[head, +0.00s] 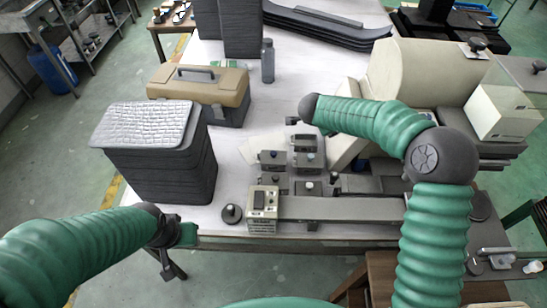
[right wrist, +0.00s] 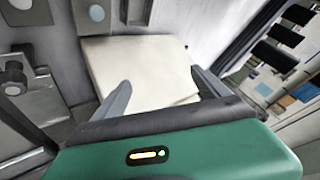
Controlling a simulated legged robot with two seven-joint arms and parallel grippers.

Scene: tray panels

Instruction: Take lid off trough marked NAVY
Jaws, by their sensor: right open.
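Several small grey lidded boxes with knobs sit mid-table in the head view, including a left one (head: 271,158) and a right one (head: 308,161). I cannot read NAVY on any of them. In the right wrist view, a grey panel with a pale blue oval (right wrist: 97,12) and a dark round knob (right wrist: 14,78) show at the upper left. My right gripper (head: 293,121) is just behind the small boxes. Its fingers (right wrist: 162,88) are apart, with a cream slab (right wrist: 135,62) in view beyond them. My left gripper (head: 172,262) hangs at the table's front left; its jaws are unclear.
A stack of dark trays with a silvery quilted top (head: 150,124) stands left. A tan case (head: 200,84) and grey bottle (head: 267,60) are behind it. A long grey bar device (head: 335,208) lies along the front edge. Cream machine housings (head: 425,72) fill the right.

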